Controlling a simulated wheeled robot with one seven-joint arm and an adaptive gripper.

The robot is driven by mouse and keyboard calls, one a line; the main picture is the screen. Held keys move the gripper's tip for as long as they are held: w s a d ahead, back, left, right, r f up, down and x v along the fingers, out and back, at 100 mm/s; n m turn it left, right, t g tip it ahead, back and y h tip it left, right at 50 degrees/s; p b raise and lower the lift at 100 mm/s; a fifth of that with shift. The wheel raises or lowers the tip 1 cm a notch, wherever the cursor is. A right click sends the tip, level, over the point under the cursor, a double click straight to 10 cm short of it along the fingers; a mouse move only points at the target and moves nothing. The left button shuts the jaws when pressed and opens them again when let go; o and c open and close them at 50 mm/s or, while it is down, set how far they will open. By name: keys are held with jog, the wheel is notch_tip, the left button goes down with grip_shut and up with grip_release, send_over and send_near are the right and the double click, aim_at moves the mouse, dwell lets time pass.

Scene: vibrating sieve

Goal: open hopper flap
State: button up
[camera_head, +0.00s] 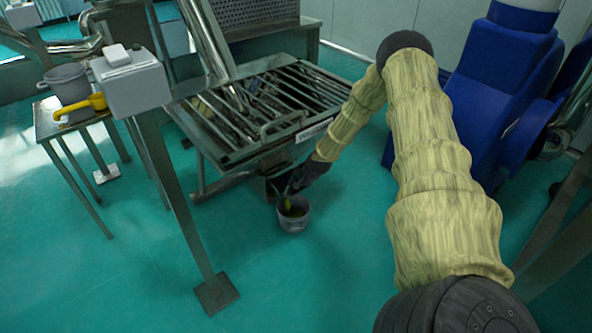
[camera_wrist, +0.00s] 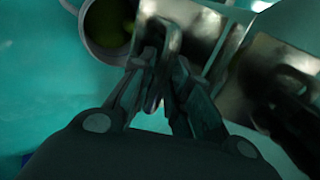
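The sieve machine's slatted frame (camera_head: 270,100) stands at the centre of the head view. A small metal hopper outlet (camera_head: 277,186) hangs under its front edge. My gripper (camera_head: 290,191) is low beside this outlet, just above a grey bucket (camera_head: 294,219). In the wrist view, the fingers of my gripper (camera_wrist: 162,68) reach up to a bright metal plate with a bent, handle-like edge (camera_wrist: 168,30), which looks like the flap. The fingertips lie over or around that edge; dark shading hides whether they grip it. The bucket (camera_wrist: 88,30) shows at the upper left with greenish contents.
At left, a side table (camera_head: 75,124) holds a grey pot (camera_head: 68,84) and a yellow scoop (camera_head: 82,108). A grey box on a post (camera_head: 172,180) stands in front of it. Blue machinery (camera_head: 490,90) is close to the arm's right. The green floor in front is clear.

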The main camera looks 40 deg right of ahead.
jog(key=shift+o, duration=0.7)
jog(key=shift+a, duration=0.15)
jog(key=shift+w, duration=0.1)
jog(key=shift+s+r, duration=0.25)
jog(key=shift+r, duration=0.2)
jog(key=v, duration=1.1)
